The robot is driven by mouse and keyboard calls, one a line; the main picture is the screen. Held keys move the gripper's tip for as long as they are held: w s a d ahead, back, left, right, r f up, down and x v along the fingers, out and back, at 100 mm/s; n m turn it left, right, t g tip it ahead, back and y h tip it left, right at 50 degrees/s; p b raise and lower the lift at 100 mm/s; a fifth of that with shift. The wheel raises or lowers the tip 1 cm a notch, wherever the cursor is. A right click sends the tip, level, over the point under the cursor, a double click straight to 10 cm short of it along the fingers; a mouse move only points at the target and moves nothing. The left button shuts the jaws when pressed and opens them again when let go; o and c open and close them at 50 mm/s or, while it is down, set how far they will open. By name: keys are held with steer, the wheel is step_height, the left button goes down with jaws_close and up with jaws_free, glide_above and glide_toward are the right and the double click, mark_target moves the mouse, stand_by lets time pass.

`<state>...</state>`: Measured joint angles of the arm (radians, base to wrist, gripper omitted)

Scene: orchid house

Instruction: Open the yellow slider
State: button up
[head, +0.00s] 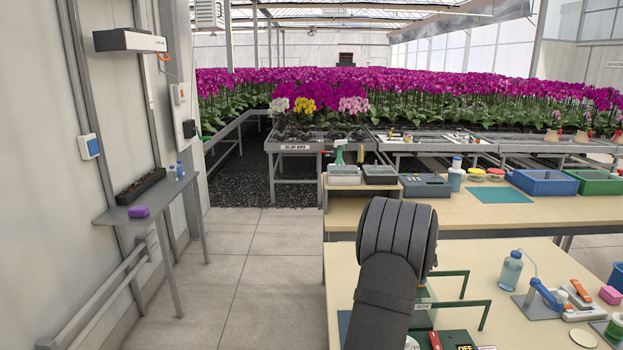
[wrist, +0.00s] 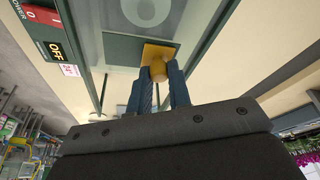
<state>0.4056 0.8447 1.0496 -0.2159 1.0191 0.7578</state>
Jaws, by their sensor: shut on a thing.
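The yellow slider (wrist: 157,52) shows in the wrist view as a square plate with a round knob, against a grey-green panel (wrist: 122,50). My gripper (wrist: 160,78) has one dark finger on each side of the knob and is shut on it. In the head view my arm covers the slider and the fingers, so neither can be made out there.
A green frame (head: 462,302) stands on the front table beside my arm. A red power switch (wrist: 30,14) and an OFF label (wrist: 56,50) are left of the slider. A wash bottle (head: 510,270) and small tools stand at the table's right.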

steer(key=shift+s, duration=1.65)
steer(key=o, duration=0.7)
steer(key=shift+r, duration=3.5)
step_height(320, 180, down, 7)
steer(key=shift+f, duration=0.1)
steer(key=shift+w, duration=0.1)
